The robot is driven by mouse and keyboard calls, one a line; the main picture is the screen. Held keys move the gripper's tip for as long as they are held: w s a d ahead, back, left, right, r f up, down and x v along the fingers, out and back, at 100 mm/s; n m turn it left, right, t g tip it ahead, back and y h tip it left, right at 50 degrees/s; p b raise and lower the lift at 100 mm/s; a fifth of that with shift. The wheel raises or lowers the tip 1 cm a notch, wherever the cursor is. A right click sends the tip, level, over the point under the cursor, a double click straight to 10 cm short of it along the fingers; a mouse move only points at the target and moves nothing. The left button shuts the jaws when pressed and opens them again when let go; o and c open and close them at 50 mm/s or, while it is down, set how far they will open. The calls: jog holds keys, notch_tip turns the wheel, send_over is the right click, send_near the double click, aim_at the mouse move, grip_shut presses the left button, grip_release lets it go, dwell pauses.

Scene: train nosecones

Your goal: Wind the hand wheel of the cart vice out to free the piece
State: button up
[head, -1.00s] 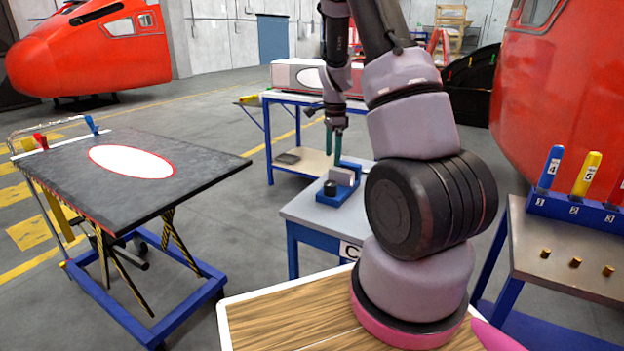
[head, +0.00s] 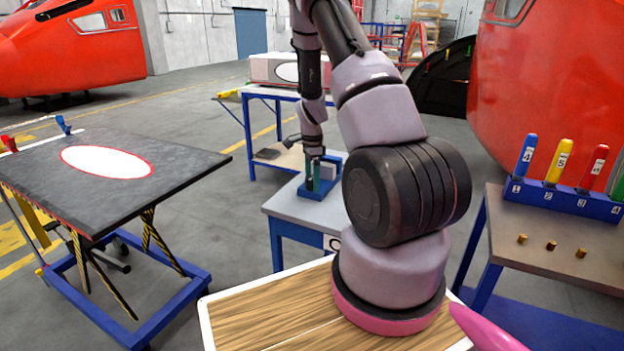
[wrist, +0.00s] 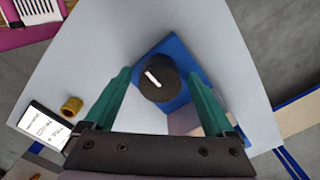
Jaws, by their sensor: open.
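The cart vice (head: 324,192) is a small blue block with a grey jaw, standing on the grey top of a blue cart (head: 285,211). In the wrist view its round black hand wheel (wrist: 159,84) with a white mark lies ahead of my gripper, roughly between the two fingers. My gripper (wrist: 160,98) has green fingers spread wide and is empty; in the head view it (head: 314,180) is down at the vice. I cannot tell whether the fingers touch the wheel. Part of a grey piece (wrist: 185,122) shows beside the blue vice body, partly behind the right finger.
A brass peg (wrist: 72,105) and a white label card (wrist: 43,127) are left of the vice on the cart top. A dark panel table (head: 110,165) stands left. A bench (head: 545,235) with coloured handles and brass pegs stands right.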

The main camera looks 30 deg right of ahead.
jog(key=shift+c, duration=0.3)
jog(key=c, duration=1.3)
jog(key=shift+n, duration=0.3)
